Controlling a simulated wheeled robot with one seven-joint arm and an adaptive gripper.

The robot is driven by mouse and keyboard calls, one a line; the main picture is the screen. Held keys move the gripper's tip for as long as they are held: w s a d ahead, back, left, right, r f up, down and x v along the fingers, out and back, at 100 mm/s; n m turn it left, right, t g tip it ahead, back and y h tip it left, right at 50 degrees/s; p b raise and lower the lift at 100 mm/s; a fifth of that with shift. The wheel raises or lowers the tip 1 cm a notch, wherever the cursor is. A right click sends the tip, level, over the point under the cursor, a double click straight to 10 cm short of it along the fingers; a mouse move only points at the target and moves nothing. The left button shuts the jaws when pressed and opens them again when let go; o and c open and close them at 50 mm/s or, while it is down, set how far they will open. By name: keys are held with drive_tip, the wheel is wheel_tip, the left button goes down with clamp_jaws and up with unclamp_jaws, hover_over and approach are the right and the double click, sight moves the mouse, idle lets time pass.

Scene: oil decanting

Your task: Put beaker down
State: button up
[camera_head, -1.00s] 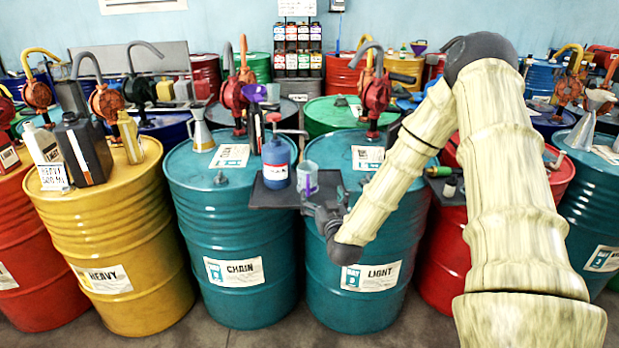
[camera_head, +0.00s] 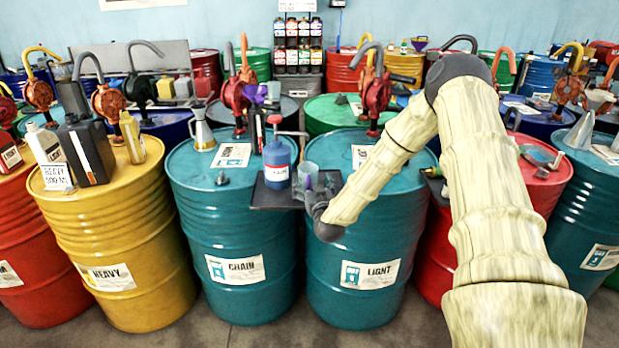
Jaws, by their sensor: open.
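The clear beaker (camera_head: 308,170) stands at the dark shelf (camera_head: 268,200) in front of the gap between the two teal drums. Its lower part is hidden by my gripper (camera_head: 314,190). My gripper is open, at the front of the beaker and very near it. I cannot tell whether the fingers touch the beaker or are around it.
A blue pump bottle (camera_head: 277,165) stands on the shelf just left of the beaker. Behind are the teal chain drum (camera_head: 225,218) and light drum (camera_head: 350,235), with red hand pumps above. A silver funnel can (camera_head: 201,135) stands on the chain drum.

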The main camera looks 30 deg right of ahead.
drive_tip(key=shift+w+d, duration=0.1)
drive_tip(key=shift+w, duration=0.2)
clamp_jaws()
